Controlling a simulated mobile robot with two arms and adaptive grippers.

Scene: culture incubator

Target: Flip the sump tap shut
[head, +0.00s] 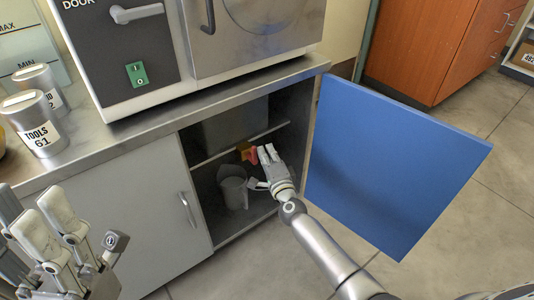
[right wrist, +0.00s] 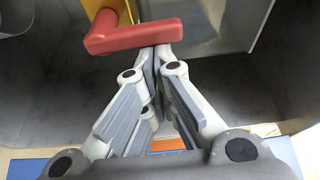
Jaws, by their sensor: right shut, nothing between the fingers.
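The red tap handle (right wrist: 135,37) is an L-shaped lever on a yellow tap body (right wrist: 103,8) in the right wrist view. In the head view the red handle (head: 251,156) shows inside the open cabinet, just left of my right gripper (head: 267,152). In the right wrist view my right gripper (right wrist: 158,50) is shut and empty, its fingertips close by the lever's long arm; I cannot tell whether they touch. My left gripper (head: 47,222) is at the lower left of the head view, in front of the cabinet; its jaw opening is unclear.
The blue cabinet door (head: 390,165) stands open to the right, beside my right arm. The incubator (head: 200,45) and several metal tins (head: 38,138) stand on the counter above.

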